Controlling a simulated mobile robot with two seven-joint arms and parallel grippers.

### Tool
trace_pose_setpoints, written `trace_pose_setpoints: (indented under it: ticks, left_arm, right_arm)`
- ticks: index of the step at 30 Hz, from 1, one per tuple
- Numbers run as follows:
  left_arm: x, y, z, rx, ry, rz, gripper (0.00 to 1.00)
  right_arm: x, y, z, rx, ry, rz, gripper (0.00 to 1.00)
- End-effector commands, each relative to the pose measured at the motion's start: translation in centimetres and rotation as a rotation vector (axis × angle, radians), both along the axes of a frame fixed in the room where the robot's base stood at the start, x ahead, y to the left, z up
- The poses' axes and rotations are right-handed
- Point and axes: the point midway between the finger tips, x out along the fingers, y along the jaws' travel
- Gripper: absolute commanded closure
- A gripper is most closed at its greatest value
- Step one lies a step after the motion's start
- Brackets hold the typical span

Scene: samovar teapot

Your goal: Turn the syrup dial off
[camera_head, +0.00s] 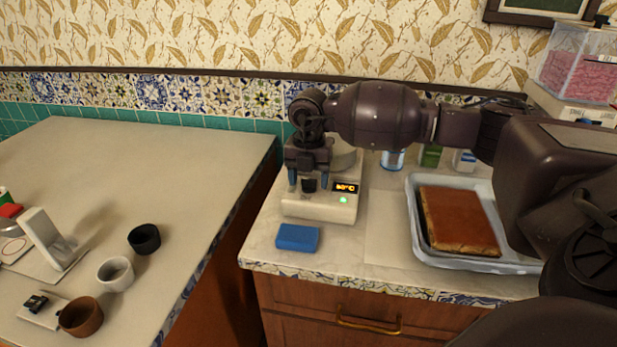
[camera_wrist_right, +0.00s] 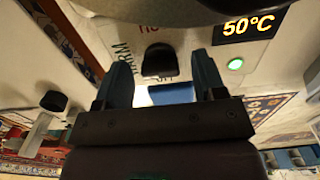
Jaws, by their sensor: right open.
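The syrup warmer (camera_head: 318,208) is a white box on the right counter with a lit display and a green light. Its black dial (camera_head: 309,185) is on the front, and in the right wrist view the dial (camera_wrist_right: 159,60) shows between the fingers. WARM is printed left of it and part of another label above. I cannot tell for sure which mark the dial points to. My right gripper (camera_head: 308,178) is open with blue fingers either side of the dial; in the wrist view the fingers (camera_wrist_right: 162,85) show gaps to the dial. My left gripper is not in view.
A blue sponge (camera_head: 297,237) lies in front of the warmer. A grey pot (camera_head: 343,156) stands on top, partly behind my gripper. A tray (camera_head: 415,225) with a brown slab is at right. The left table (camera_head: 170,170) holds cups near its front.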

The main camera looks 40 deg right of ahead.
Motion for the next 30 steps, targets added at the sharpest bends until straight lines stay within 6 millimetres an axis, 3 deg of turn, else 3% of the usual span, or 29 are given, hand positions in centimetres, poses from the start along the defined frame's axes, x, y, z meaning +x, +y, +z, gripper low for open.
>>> trace_pose_setpoints:
  ticks: [5, 14, 23, 30]
  left_arm:
    - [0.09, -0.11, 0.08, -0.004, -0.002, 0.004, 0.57]
    - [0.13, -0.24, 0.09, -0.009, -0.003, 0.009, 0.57]
    - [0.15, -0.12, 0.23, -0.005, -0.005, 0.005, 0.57]
    - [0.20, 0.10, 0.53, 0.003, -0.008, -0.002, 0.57]
  right_arm:
    - [-0.01, -0.01, 0.02, 0.000, 0.000, 0.000, 0.39]
    - [-0.02, -0.01, 0.02, -0.001, 0.001, 0.000, 0.85]
    - [-0.01, -0.01, 0.08, 0.000, 0.000, 0.035, 0.85]
    - [-0.01, -0.01, 0.17, -0.001, -0.001, 0.168, 0.85]
